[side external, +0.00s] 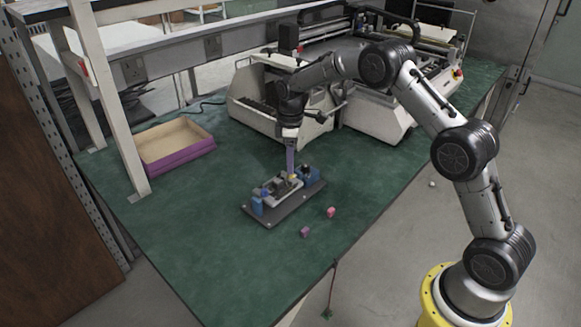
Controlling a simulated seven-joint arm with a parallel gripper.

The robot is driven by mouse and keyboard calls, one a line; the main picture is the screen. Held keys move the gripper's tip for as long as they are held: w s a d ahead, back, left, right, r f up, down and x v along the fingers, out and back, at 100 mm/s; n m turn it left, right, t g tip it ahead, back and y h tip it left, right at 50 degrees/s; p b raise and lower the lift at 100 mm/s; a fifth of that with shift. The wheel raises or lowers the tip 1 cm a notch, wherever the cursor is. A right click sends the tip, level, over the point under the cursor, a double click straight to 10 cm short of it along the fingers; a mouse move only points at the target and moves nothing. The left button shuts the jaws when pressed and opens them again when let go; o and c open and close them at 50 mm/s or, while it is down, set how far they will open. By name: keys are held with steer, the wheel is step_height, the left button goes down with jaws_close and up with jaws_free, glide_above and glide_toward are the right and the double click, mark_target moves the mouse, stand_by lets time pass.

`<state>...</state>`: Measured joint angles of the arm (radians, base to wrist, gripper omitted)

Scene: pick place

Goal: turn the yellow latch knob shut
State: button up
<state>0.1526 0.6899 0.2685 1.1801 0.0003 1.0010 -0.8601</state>
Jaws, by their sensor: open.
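The latch fixture is a dark base plate (268,216) with blue and grey parts on it, lying on the green table. A small yellow knob (292,177) shows near its middle, partly hidden by my gripper. My gripper (291,174) is open and points down directly over the knob, with its fingers at or very near it. I cannot tell from this distance whether the fingers touch the knob or which way the knob is turned.
A pink block (331,212) and a purple block (305,232) lie in front of the fixture. A purple-sided tray (180,152) stands at the left, by a white shelf post (118,130). A white machine (262,105) stands close behind. The green table (190,235) is clear at front left.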

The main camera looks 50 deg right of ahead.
step_height(320, 180, up, 11)
stand_by(0.3)
